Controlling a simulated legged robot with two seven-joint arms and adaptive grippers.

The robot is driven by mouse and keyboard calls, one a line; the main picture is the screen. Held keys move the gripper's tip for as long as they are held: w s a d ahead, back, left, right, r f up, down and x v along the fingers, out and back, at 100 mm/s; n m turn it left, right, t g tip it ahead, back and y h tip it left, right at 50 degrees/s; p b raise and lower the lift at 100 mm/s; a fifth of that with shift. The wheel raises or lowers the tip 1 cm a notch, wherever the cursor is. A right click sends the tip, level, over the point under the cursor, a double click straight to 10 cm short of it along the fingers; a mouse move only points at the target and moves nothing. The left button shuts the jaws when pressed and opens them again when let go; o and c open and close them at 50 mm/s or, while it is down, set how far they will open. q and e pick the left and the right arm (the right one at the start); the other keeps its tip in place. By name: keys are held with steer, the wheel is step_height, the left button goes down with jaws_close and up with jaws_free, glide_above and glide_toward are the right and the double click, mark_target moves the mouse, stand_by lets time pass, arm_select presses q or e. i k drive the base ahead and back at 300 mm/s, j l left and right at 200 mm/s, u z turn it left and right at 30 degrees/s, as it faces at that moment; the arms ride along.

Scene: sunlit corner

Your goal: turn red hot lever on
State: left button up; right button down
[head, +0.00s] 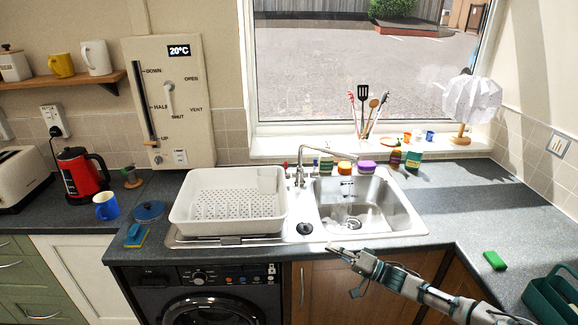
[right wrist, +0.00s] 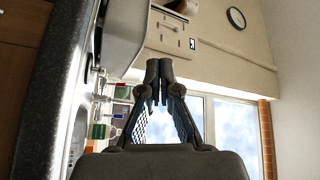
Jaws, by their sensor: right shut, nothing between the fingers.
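The metal tap (head: 300,165) stands behind the sink, its spout reaching over toward the bowl. The steel sink bowl (head: 345,205) is to the right of the tap. My right gripper (head: 338,248) is at the front edge of the counter, in front of the sink and well short of the tap. In the right wrist view its fingers (right wrist: 160,78) are together with nothing between them. My left gripper is not in view.
A white dish rack (head: 182,215) fills the left of the sink unit. Jars and a purple tub (head: 366,167) line the back edge of the sink. A green sponge (head: 495,260) and green caddy (head: 530,290) are at the right. The counter right of the sink is clear.

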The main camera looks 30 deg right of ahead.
mark_target(288, 175)
steer(key=i+l, duration=0.8)
steer(key=i, duration=0.15)
